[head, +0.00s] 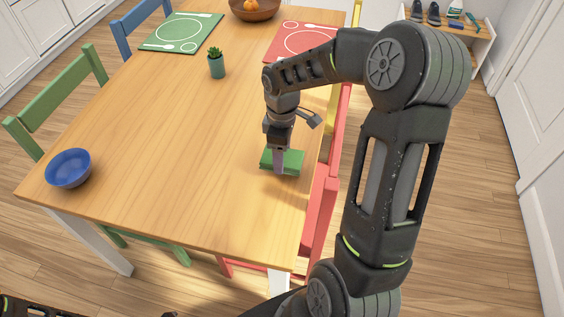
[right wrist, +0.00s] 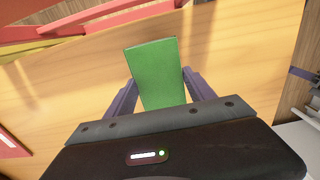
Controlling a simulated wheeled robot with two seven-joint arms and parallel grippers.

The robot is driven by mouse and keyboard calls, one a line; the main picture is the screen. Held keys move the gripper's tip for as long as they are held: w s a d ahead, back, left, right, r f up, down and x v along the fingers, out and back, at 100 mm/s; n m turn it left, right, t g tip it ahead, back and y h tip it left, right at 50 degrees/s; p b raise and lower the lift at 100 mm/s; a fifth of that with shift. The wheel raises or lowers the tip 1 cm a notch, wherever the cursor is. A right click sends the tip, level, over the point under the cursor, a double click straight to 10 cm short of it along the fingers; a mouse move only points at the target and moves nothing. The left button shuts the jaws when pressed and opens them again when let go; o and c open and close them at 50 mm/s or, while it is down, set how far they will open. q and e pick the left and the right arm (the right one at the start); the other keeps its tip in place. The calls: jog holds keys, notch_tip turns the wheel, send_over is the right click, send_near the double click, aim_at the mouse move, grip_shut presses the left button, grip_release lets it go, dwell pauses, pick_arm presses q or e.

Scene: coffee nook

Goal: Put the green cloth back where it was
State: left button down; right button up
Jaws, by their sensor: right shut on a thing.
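The green cloth (head: 293,158) is a small folded rectangle at the right edge of the wooden table (head: 190,130), near the red chair. My right gripper (head: 279,168) points down over it and is shut on it. In the right wrist view the cloth (right wrist: 157,70) lies between the two purple fingers of the gripper (right wrist: 158,80). It is at or just above the tabletop; I cannot tell which.
A blue bowl (head: 68,168) stands at the table's near left corner. A potted plant (head: 216,65), a green placemat (head: 181,33), a red placemat (head: 300,40) and a fruit bowl (head: 254,9) are farther back. A red chair (head: 321,205) is close on the right. The table's middle is clear.

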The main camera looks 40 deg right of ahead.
jog(key=shift+f, duration=1.9)
jog(key=shift+f, duration=0.1)
jog(key=o, duration=1.3)
notch_tip(320, 180, up, 12)
jog(key=shift+r, duration=0.15)
